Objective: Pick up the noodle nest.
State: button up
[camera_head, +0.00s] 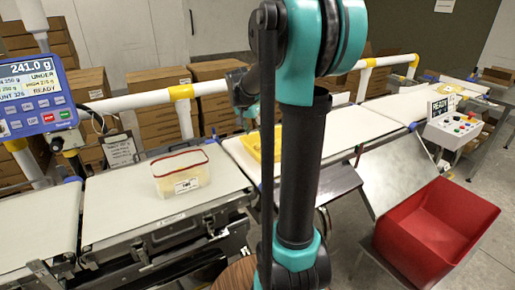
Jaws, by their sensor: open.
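No noodle nest can be made out for certain. A clear tub with a red rim (182,174) stands upright on the near white belt, with a printed label on its front; what it holds is too faint to tell. A yellow item (252,145) lies on the belt farther right, partly hidden behind my arm; I cannot tell whether it is the nest or a tray. My arm stands across the middle of the view, and a wrist part shows left of it. My gripper's fingers are not visible.
A red bin (437,232) stands at the lower right beside a sloping metal chute (385,180). A blue weigher display (38,100) reading 241.0 g and UNDER is at the left. White guard rails and cardboard boxes (160,80) line the back. A control box (453,130) stands at the right.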

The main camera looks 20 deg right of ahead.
aim_at(257, 144)
jog(key=x, duration=0.8)
jog(key=shift+a+f, duration=0.1)
jog(key=shift+a, duration=0.05)
jog(key=c, duration=0.7)
